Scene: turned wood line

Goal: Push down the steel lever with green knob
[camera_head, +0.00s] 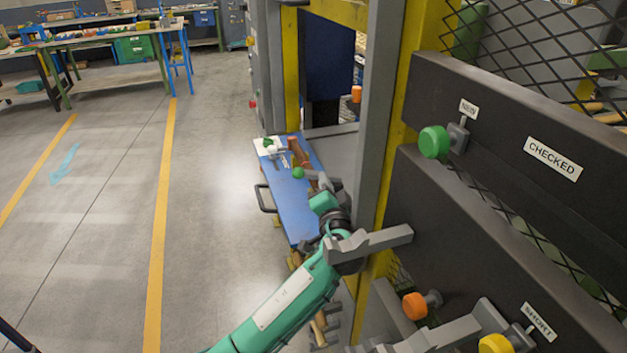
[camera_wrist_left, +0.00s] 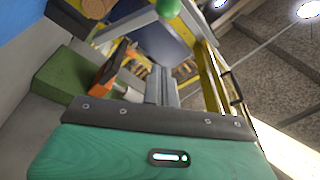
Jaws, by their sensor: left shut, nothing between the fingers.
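A green ball knob (camera_head: 298,172) shows just left of my left gripper (camera_head: 325,183) in the head view, above a blue-topped bench. In the left wrist view the green knob (camera_wrist_left: 168,8) is at the top edge, on a pale steel lever (camera_wrist_left: 125,28) that slopes down to the left. My left gripper (camera_wrist_left: 155,70) is shut and empty, its grey fingers pointing toward the lever. The knob lies beyond the fingertips; I see a gap in the wrist view and no clear contact. In the head view the lever is hard to tell from the fingers. My right gripper is not in view.
A dark panel at right bears a larger green knob (camera_head: 434,141), an orange knob (camera_head: 414,305) and a yellow knob (camera_head: 494,343). A yellow post (camera_head: 409,80) stands close right of my arm. The blue bench (camera_head: 287,215) holds tools. Open floor lies left.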

